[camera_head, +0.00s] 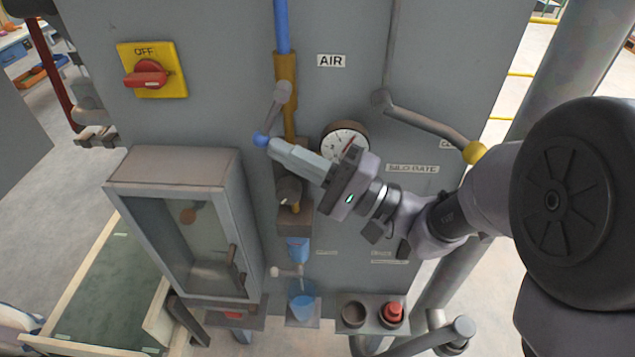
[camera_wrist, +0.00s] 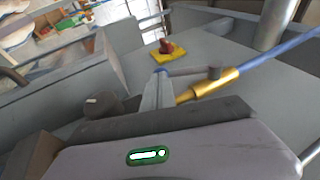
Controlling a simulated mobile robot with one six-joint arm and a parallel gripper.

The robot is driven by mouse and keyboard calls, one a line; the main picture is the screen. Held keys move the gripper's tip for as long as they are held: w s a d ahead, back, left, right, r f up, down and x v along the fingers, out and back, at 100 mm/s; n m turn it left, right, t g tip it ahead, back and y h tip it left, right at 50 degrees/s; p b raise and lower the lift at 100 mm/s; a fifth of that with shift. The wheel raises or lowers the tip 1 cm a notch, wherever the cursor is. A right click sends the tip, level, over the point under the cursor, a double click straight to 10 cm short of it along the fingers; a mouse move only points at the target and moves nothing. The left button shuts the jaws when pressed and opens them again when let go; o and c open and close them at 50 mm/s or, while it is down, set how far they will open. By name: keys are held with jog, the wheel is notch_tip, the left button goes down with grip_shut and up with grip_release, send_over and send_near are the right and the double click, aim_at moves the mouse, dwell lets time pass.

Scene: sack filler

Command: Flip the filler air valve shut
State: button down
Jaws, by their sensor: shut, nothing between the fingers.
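A pressure gauge (camera_head: 345,138) sits behind my gripper, partly hidden. A yellow OFF switch plate (camera_head: 175,80) is at upper left. A grey lever with a yellow knob (camera_head: 475,152) is at right. A glazed cabinet (camera_head: 172,166) juts out at lower left.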

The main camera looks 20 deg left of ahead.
jog(key=shift+s+a+f+y+b, duration=0.1)
jog(key=shift+a+f+y+b, duration=0.2)
jog(key=shift+b, duration=0.1)
jog(key=shift+s+a+r+b, duration=0.1)
jog(key=shift+a+r+b, duration=0.35)
jog(key=shift+b, duration=0.15)
